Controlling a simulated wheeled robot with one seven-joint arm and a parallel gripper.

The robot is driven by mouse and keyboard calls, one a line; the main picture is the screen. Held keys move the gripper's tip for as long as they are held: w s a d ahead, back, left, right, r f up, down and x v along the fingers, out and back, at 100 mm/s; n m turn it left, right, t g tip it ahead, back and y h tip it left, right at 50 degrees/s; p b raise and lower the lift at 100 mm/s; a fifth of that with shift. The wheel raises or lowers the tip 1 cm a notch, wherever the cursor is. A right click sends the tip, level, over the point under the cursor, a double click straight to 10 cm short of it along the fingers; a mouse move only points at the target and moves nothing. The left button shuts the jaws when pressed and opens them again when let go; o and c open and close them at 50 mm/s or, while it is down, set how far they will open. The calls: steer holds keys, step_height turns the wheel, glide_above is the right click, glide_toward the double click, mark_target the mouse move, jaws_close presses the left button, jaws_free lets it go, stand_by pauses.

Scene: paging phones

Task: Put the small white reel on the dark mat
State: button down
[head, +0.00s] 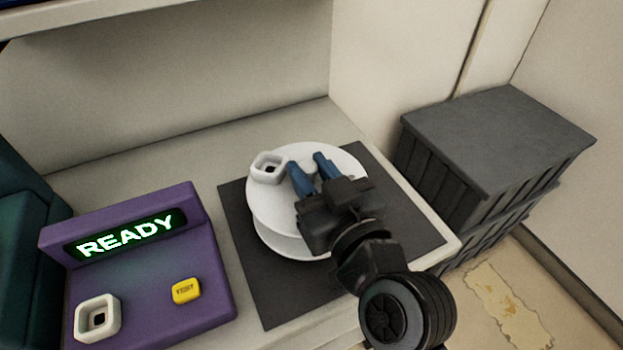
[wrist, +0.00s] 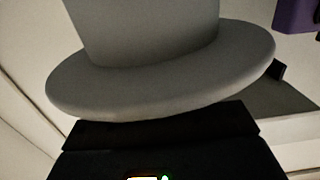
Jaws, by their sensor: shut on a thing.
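The white reel (head: 272,208) has two round flanges and sits over the dark mat (head: 275,295) on the counter. I cannot tell whether it touches the mat or hangs just above it. My gripper (head: 311,172), with blue fingers, is over the reel's upper flange and shut on the reel. The gripper hides the reel's right side. In the wrist view the reel (wrist: 160,75) fills the upper part, with one wide flange close to the gripper's dark body. The fingertips' contact is hidden there. A small white square ring (head: 257,170) shows at the reel's upper left.
A purple device (head: 140,270) with a lit READY display stands left of the mat, with a yellow button (head: 186,291) and a white square ring (head: 82,321). Dark stacked crates (head: 500,135) stand right of the counter. A wall rises behind the counter.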

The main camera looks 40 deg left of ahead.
steer(key=shift+f, duration=0.8)
steer(key=shift+f, duration=0.15)
steer(key=c, duration=0.8)
jaws_free()
steer(key=b+v, duration=0.1)
steer(key=v, duration=1.1)
steer(key=shift+s, duration=0.1)
